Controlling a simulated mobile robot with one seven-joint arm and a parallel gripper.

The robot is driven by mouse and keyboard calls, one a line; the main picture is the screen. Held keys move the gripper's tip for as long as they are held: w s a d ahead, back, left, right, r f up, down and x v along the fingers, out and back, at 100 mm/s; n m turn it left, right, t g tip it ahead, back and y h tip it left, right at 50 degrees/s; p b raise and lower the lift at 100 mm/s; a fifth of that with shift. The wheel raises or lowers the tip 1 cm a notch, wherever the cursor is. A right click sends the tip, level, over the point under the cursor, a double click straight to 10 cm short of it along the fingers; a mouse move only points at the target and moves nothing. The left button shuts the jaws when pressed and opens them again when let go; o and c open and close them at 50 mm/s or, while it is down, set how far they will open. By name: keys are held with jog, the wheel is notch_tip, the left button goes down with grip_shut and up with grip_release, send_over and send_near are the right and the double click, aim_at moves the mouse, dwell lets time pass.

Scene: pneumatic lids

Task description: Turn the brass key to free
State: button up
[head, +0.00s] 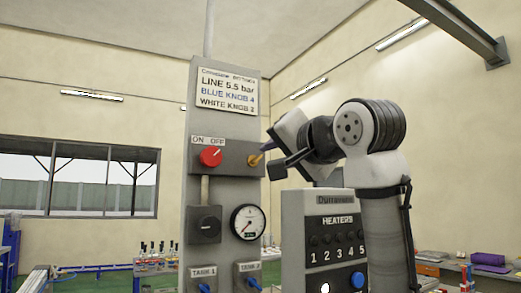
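The brass key (256,159) sits on the right part of the grey switch plate, to the right of the red ON/OFF knob (210,156). It is small, and its outer end points up and to the right towards my gripper. My gripper (272,158) is close to the right of the key, with dark finger parts above and below the key's outer end. I cannot tell whether the fingers touch the key or how wide they are apart. Any label for the key's positions is hidden or too small to read.
A heater box (300,215) stands below my arm. Benches lie behind; space left of the panel is open.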

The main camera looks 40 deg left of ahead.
aim_at(259, 159)
jog(key=p+x, duration=0.2)
jog(key=x, duration=0.4)
jog(key=shift+w+a, duration=0.15)
jog(key=shift+a, duration=0.2)
grip_shut()
